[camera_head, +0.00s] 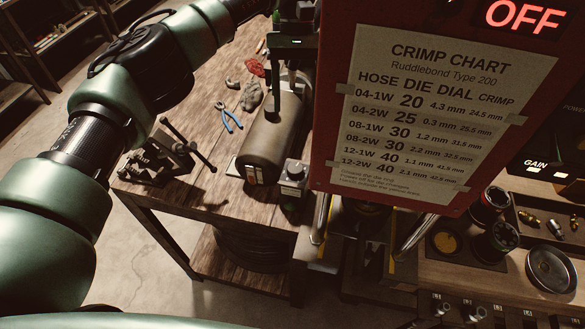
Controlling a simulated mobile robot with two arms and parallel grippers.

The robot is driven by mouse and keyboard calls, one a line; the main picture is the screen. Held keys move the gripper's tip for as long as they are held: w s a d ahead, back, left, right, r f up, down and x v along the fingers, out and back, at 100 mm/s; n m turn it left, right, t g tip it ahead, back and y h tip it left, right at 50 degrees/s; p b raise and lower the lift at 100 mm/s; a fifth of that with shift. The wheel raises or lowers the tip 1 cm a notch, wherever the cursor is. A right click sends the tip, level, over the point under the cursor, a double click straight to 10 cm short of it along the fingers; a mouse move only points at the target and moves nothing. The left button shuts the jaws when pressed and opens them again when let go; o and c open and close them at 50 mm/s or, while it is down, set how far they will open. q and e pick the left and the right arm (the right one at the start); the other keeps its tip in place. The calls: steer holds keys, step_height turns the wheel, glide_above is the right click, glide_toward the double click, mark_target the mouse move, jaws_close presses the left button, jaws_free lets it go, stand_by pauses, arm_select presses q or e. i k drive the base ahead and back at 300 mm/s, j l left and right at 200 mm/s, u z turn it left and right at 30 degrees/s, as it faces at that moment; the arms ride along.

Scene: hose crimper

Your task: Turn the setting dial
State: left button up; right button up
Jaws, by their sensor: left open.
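My left arm comes in from the left and reaches to the top centre, where my left gripper (291,82) hangs, dark and open, just left of the red crimper panel (325,125). It holds nothing that I can see. The panel carries a paper crimp chart (430,112) listing hose, die and dial values, and a lit red OFF display (523,17). I cannot pick out the setting dial for certain. A small dark block with a round top (294,171) stands below the gripper, beside a brown cylinder (270,138). My right gripper is not in view.
A wooden bench (190,105) holds blue pliers (229,117), a red rag (255,67) and a black clamp-like tool (160,160). At right, a counter carries dark round dies (490,203), a round dish (552,267) and brass fittings. A GAIN panel (548,160) stands behind.

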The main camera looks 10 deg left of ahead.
mark_target(295, 169)
steer(key=k, duration=1)
